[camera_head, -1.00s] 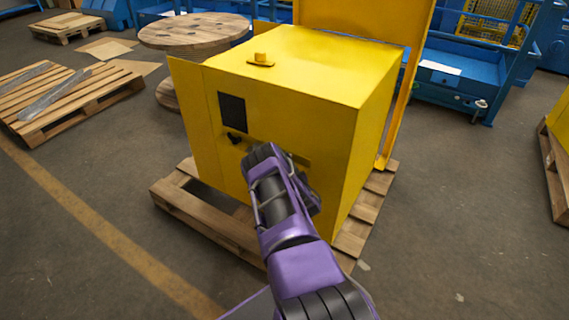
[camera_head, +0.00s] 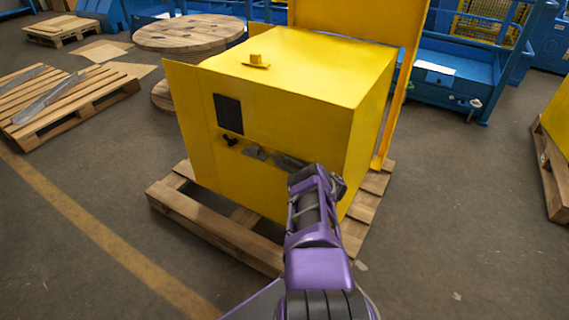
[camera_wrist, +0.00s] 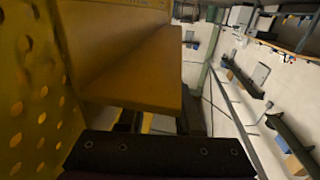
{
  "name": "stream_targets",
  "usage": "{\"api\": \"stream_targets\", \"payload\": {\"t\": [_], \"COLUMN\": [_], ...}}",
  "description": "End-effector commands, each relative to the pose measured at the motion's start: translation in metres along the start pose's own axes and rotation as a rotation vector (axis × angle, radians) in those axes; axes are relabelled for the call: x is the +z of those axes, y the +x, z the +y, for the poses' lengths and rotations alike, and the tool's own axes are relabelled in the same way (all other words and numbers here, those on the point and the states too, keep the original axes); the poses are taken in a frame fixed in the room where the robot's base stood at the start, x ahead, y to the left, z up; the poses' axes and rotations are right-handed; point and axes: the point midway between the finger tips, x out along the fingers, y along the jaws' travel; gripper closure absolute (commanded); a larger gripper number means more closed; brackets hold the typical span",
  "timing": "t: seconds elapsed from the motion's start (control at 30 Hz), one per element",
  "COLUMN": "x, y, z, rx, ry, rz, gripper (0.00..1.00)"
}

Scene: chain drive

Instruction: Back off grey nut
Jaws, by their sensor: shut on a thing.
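The yellow machine housing (camera_head: 290,75) stands on a wooden pallet, and its front face carries a grey bracket (camera_head: 255,153) and a black knob (camera_head: 231,140). My gripper (camera_head: 284,160) is at the front face, right of the bracket, beside a grey part I cannot clearly make out. In the wrist view, the dark gripper body (camera_wrist: 160,155) fills the bottom, with a large yellow block (camera_wrist: 125,60) just beyond it. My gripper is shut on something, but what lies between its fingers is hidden. I cannot pick out the grey nut for certain in either view.
A perforated yellow panel (camera_wrist: 35,90) stands close on the left in the wrist view. A raised yellow panel (camera_head: 365,30) stands behind the housing. The pallet (camera_head: 225,235) sticks out in front.

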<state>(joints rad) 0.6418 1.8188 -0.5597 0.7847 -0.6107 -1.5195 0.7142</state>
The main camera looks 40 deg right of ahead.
Motion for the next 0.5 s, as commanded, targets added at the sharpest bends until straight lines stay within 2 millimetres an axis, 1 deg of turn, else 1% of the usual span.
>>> {"api": "stream_targets", "payload": {"t": [0.43,0.47,0.5], "x": [0.0009,0.0009,0.0008], "y": [-0.0003,-0.0003,-0.0003], "z": [0.0,0.0,0.0], "rx": [-0.007,-0.007,-0.007], "ry": [0.001,0.001,0.001], "rz": [-0.002,-0.002,-0.002], "gripper": [1.0,0.65,0.58]}}
